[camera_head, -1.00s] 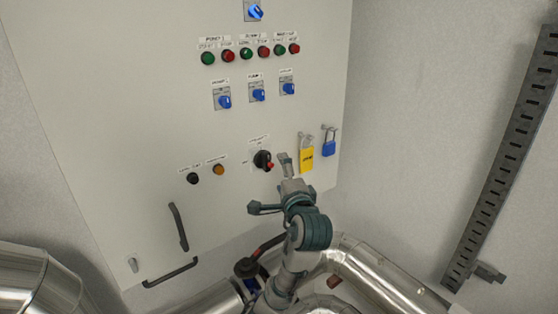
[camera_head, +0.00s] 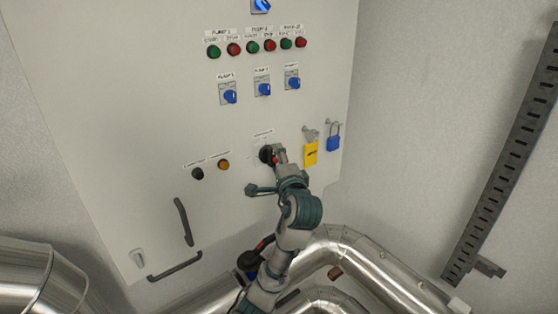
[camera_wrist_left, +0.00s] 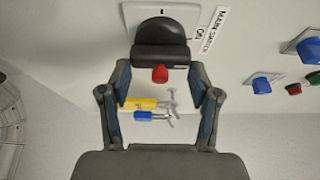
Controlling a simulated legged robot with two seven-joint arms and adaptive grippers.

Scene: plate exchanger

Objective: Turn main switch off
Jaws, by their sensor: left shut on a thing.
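The main switch is a black rotary knob with a red tip on the cabinet's lower middle; it shows in the head view (camera_head: 265,154) and in the left wrist view (camera_wrist_left: 160,54). A label reading "MAIN SWITCH" and "ON" sits beside it in the wrist view. My left gripper (camera_head: 279,157) is at the knob in the head view and covers its right part. In the wrist view the gripper's fingers (camera_wrist_left: 159,82) lie on both sides of the black handle, shut on it, with the red tip between them. My right gripper is not in view.
A yellow tag (camera_head: 311,153) and a blue padlock (camera_head: 333,143) hang just right of the switch. Blue selector switches (camera_head: 264,89) and red and green buttons are above. A black button (camera_head: 197,174) and an amber lamp (camera_head: 223,165) are left. Silver pipes (camera_head: 350,256) run below.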

